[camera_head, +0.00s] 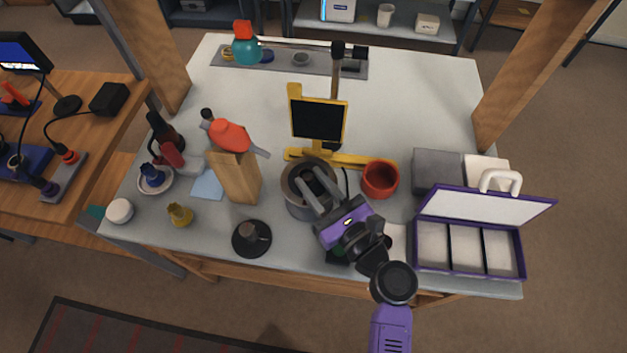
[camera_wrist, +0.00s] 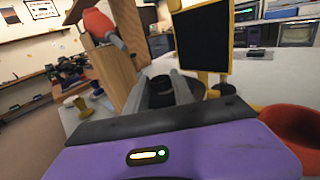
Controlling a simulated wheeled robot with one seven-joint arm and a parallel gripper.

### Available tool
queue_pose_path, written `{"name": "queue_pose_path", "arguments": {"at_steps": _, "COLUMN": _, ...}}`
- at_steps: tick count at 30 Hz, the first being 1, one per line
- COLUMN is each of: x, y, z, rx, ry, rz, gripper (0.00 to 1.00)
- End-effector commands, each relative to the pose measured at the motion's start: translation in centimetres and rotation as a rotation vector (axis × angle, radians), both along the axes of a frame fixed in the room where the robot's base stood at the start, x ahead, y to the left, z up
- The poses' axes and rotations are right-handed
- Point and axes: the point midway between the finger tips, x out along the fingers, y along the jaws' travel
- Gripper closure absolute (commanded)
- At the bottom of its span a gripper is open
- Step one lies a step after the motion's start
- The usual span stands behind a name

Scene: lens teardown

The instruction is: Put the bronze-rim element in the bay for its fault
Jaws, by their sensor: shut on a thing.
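My gripper (camera_head: 309,176) reaches down into the open top of a grey-black round barrel (camera_head: 299,207) at the middle of the table. Its fingers are shut on a dark piece (camera_wrist: 161,92) inside the barrel's mouth, seen between the fingers in the wrist view. The piece is mostly hidden, and I cannot make out a bronze rim on it. A purple-edged case (camera_head: 469,273) with three bays side by side stands open at the right, its lid raised. The bays look empty, and I cannot read any fault labels.
A yellow stand with a black panel (camera_head: 319,121) rises behind the barrel. A red bowl (camera_head: 380,180) is close on its right. A wooden block (camera_head: 236,178) with an orange-handled tool stands left. A dark round base (camera_head: 251,239) sits in front.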

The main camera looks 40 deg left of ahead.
Motion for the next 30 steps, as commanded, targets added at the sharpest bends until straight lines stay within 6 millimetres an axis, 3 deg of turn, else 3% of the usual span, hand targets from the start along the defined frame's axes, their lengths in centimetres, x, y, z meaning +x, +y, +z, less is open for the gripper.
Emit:
{"name": "queue_pose_path", "arguments": {"at_steps": 7, "x": 0.0, "y": 0.0, "z": -0.5, "rx": 0.0, "ry": 0.0, "rz": -0.001, "gripper": 1.0}}
{"name": "queue_pose_path", "arguments": {"at_steps": 8, "x": 0.0, "y": 0.0, "z": -0.4, "rx": 0.0, "ry": 0.0, "rz": -0.001, "gripper": 0.65}}
{"name": "queue_pose_path", "arguments": {"at_steps": 10, "x": 0.0, "y": 0.0, "z": -0.4, "rx": 0.0, "ry": 0.0, "rz": 0.0, "gripper": 0.51}}
{"name": "queue_pose_path", "arguments": {"at_steps": 11, "x": 0.0, "y": 0.0, "z": -0.4, "rx": 0.0, "ry": 0.0, "rz": 0.0, "gripper": 0.49}}
{"name": "queue_pose_path", "arguments": {"at_steps": 23, "x": -0.1, "y": 0.1, "z": -0.5, "rx": 0.0, "ry": -0.001, "rz": 0.002, "gripper": 0.49}}
{"name": "queue_pose_path", "arguments": {"at_steps": 30, "x": -1.0, "y": -3.7, "z": -0.7, "rx": -0.001, "ry": 0.0, "rz": -0.004, "gripper": 0.49}}
